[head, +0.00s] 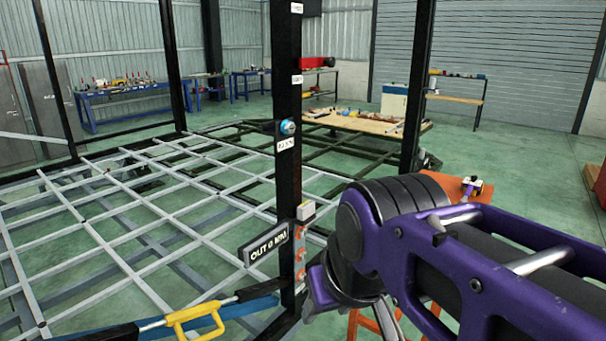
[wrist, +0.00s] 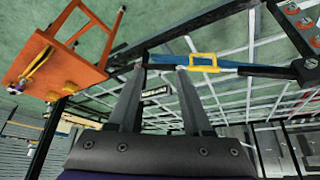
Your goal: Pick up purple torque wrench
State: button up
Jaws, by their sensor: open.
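My gripper (wrist: 161,70) is open, with its two fingers apart and nothing held between them. The orange table (wrist: 75,62) is left of my gripper there, and partly hidden behind my arm in the head view (head: 440,180).
A blue bar with a yellow handle (head: 195,320) crosses near my fingertips, beside a black upright post (head: 287,120). A grey chassis grid (head: 110,225) fills the left. A wooden workbench (head: 350,122) stands behind.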

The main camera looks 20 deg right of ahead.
aim_at(476, 184)
jog(key=z, duration=1.55)
jog(key=i+l+z, duration=0.15)
jog(key=l, duration=0.3)
jog(key=i+l+z, duration=0.15)
jog(key=l, duration=0.25)
jog(key=i+l+z, duration=0.15)
jog(key=i+l, duration=0.15)
jog(key=i+l+z, duration=0.45)
jog(key=i+l, duration=0.2)
jog(key=i, duration=0.15)
jog(key=i+u, duration=0.25)
jog(key=i, duration=0.3)
jog(key=i+l+u, duration=0.2)
jog(key=i, duration=0.3)
jog(key=i+u, duration=0.8)
jog(key=i, duration=0.2)
jog(key=i+u, duration=0.4)
jog(key=i+l+u, duration=0.2)
jog(key=i+u, duration=0.25)
